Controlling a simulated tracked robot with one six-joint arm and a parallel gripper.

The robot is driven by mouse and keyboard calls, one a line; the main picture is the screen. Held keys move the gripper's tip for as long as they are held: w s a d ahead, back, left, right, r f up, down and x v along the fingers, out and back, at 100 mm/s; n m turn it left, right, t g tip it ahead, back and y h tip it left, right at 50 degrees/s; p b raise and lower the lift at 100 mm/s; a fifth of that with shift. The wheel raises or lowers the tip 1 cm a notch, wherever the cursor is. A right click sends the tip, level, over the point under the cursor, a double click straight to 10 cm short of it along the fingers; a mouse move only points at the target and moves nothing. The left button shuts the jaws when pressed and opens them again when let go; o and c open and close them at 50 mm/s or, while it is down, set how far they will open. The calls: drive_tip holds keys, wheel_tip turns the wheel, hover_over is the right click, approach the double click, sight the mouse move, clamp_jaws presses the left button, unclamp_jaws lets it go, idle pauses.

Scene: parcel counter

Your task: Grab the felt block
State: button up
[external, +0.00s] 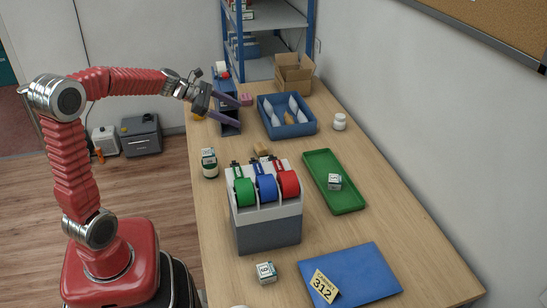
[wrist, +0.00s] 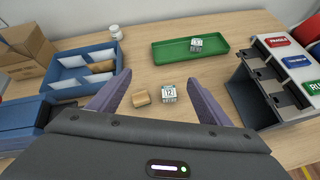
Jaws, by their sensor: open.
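My gripper (external: 239,111) is open and empty, with its two purple fingers reaching over the left side of the table. In the wrist view my gripper (wrist: 158,80) shows its fingers spread wide. A small tan block (wrist: 141,97) lies between and below them on the table, beside a white numbered cube (wrist: 168,93). The tan block (external: 261,149) also shows in the external view, behind the tape dispenser. I cannot tell by looks which block is felt.
A tape dispenser (wrist: 285,80) stands at right in the wrist view. A blue divided tray (external: 287,131) and a green tray (external: 347,200) holding another white cube lie on the table. A bottle (external: 209,163) stands near the left edge.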

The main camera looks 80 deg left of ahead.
drive_tip(key=a+n+y, duration=0.1)
drive_tip(key=a+n, duration=0.3)
drive_tip(key=a, duration=0.3)
approach(258, 146)
drive_tip(key=s, duration=0.2)
drive_tip(key=shift+s+a+r+t, duration=0.1)
drive_tip(key=shift+s+r+t, duration=0.15)
drive_tip(key=shift+r+t, duration=0.05)
drive_tip(key=shift+x, duration=4.3)
drive_tip(key=shift+x, duration=2.55)
